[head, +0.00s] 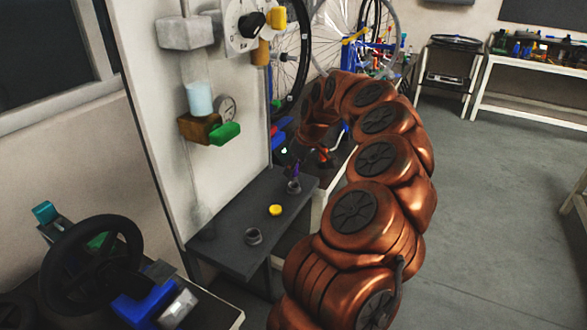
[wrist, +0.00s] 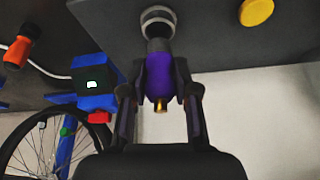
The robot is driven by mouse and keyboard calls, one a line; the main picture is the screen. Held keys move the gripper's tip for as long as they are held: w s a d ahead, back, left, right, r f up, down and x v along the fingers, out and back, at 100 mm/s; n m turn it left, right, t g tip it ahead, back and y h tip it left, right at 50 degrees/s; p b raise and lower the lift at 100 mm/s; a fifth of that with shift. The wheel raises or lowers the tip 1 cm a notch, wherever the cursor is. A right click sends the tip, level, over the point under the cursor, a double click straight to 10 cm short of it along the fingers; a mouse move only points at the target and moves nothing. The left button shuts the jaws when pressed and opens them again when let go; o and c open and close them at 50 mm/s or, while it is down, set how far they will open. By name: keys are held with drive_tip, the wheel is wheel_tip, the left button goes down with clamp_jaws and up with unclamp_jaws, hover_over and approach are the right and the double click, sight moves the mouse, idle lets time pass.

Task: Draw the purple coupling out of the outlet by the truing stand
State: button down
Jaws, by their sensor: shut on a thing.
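The purple coupling (wrist: 159,76) is between the two dark fingers of my gripper (wrist: 160,88) in the wrist view, and the fingers are shut on it. A brass tip shows at its near end. Its dark far end meets the grey ring of the outlet (wrist: 157,14); I cannot tell how deep it sits. In the head view the coupling (head: 296,171) shows as a small purple spot above the outlet (head: 294,187), at the far end of the dark shelf. The gripper's fingers are hard to make out there.
The dark shelf (head: 228,240) also carries a yellow cap (head: 275,210) and a second grey ring (head: 253,236). A wheel (wrist: 40,140) and blue stand parts (wrist: 97,80) are close by.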

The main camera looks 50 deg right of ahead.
drive_tip(key=shift+r+p, duration=0.6)
drive_tip(key=shift+r, duration=1.75)
